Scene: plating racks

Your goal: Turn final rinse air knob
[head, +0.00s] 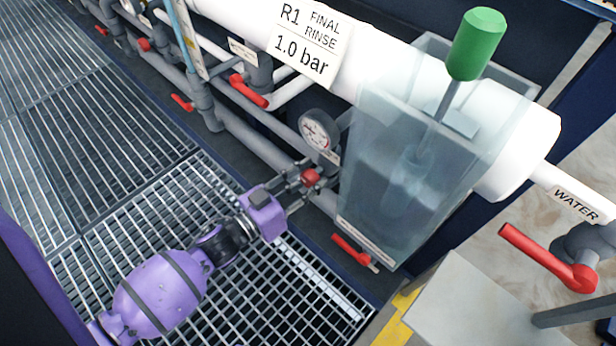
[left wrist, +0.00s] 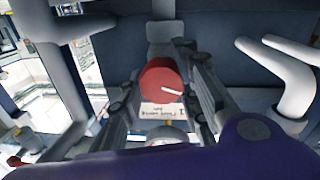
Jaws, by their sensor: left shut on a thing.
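The final rinse station carries a white sign (head: 308,38) reading "R1 FINAL RINSE 1.0 bar". A round red knob (head: 310,178) sits below the pressure gauge (head: 319,131). My left gripper (head: 306,180) reaches it from the lower left, with its fingers on either side of the knob. In the left wrist view the red knob (left wrist: 161,80), with a white pointer mark, is between the two grey fingers (left wrist: 165,88). The gripper is shut on the knob. Part of the knob is hidden by the fingers in the head view. My right gripper is not in view.
A clear tank (head: 390,200) with a green-handled rod (head: 476,45) stands right of the knob. Red lever handles (head: 352,250) are below it and on the water pipe (head: 545,258). Grey pipes run along the left. Metal grating (head: 290,300) lies beneath my arm.

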